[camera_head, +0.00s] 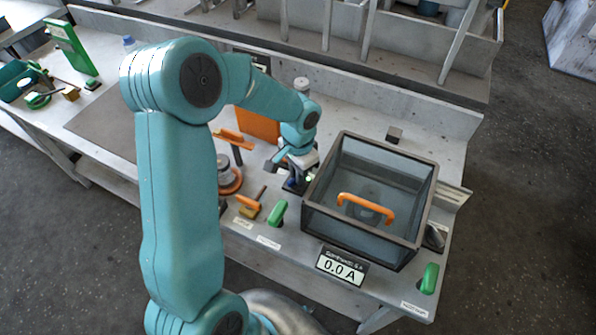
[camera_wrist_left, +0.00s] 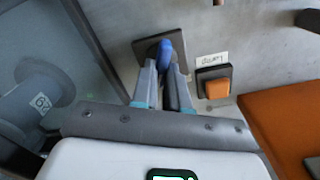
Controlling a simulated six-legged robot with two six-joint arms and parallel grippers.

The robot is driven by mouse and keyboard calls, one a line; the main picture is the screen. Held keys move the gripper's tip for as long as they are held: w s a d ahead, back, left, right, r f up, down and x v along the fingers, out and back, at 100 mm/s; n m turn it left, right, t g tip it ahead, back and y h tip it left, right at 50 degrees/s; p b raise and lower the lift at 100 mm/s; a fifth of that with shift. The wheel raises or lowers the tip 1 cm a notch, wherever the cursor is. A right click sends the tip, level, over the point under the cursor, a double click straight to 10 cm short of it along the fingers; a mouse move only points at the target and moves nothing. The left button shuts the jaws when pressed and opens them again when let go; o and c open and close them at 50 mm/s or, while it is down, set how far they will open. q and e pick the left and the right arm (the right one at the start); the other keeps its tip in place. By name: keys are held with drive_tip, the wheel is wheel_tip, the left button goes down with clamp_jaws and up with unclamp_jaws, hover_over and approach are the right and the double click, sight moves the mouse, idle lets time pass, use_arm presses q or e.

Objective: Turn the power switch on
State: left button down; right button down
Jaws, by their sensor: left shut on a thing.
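My left gripper (camera_head: 296,182) reaches down to the bench just left of the clear box. In the left wrist view its fingers (camera_wrist_left: 165,88) are shut on a small blue lever (camera_wrist_left: 165,54), which stands on a dark square plate (camera_wrist_left: 146,45). The fingers hide the lower part of the lever. I cannot read a label for it. An orange rocker (camera_wrist_left: 217,88) in a dark frame sits beside it with a small white label (camera_wrist_left: 212,60). A display (camera_head: 341,267) at the bench front reads 0.0 A. My right gripper is not in view.
The clear dark-rimmed box (camera_head: 428,200) with an orange handle (camera_head: 366,208) stands close to the right of the gripper. Green handles (camera_head: 277,213) (camera_head: 430,278) stand along the front edge. An orange panel (camera_head: 258,122) stands behind. A grey mat (camera_head: 110,115) lies to the left.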

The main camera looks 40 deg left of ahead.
use_arm(q)
drive_tip(key=shift+r+m, duration=0.15)
drive_tip(key=shift+m, duration=0.35)
drive_tip(key=c, duration=1.1)
unclamp_jaws()
drive_tip(key=shift+c, duration=0.2)
wheel_tip(320, 180, up, 16)
drive_tip(key=shift+r, duration=0.15)
